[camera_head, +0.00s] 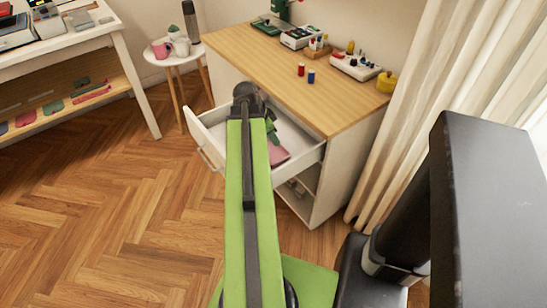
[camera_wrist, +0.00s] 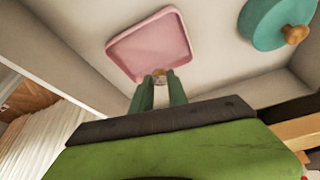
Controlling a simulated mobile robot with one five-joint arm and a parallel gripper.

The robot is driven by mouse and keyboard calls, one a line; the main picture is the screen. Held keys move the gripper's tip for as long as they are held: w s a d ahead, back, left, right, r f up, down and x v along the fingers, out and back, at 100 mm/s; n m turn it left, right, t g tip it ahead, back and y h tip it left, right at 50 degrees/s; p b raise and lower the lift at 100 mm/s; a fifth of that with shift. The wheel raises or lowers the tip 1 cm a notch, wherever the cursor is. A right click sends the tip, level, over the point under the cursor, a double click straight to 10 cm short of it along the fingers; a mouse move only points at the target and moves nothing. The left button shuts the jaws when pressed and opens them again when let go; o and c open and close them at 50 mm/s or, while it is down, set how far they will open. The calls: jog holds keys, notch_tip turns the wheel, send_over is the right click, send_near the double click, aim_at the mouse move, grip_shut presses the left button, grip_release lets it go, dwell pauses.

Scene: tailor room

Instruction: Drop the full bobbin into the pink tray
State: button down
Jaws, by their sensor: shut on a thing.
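The pink tray (camera_wrist: 150,40) lies flat in the open white drawer (camera_wrist: 215,55), with a bare bottom where it shows. It also appears in the head view (camera_head: 279,155), partly hidden by my arm. My gripper (camera_wrist: 159,86) is shut on a small tan and pale thing, apparently the bobbin (camera_wrist: 158,77), of which only a little shows between the green fingers. In the wrist view the held bobbin overlaps the tray's near edge. Its height above the tray is hard to tell.
A round teal thing with a wooden knob (camera_wrist: 295,34) lies beside the tray in the drawer. Drawer walls surround both. On the wooden cabinet top (camera_head: 270,60) stand a red spool (camera_head: 301,70), a blue spool (camera_head: 311,77) and a yellow pot (camera_head: 386,82).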

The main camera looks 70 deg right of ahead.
notch_tip(320, 180, down, 2)
jog(key=shift+f+b, duration=0.25)
jog(key=shift+b, duration=0.45)
jog(key=shift+r, duration=0.1)
jog(key=c, duration=1.2)
grip_release()
jog(key=shift+r+p, duration=0.4)
jog(key=shift+p, duration=0.1)
jog(key=p+v, duration=1.5)
jog(key=v, duration=0.1)
jog(key=shift+w+a+r, duration=0.15)
jog(key=shift+r, duration=0.1)
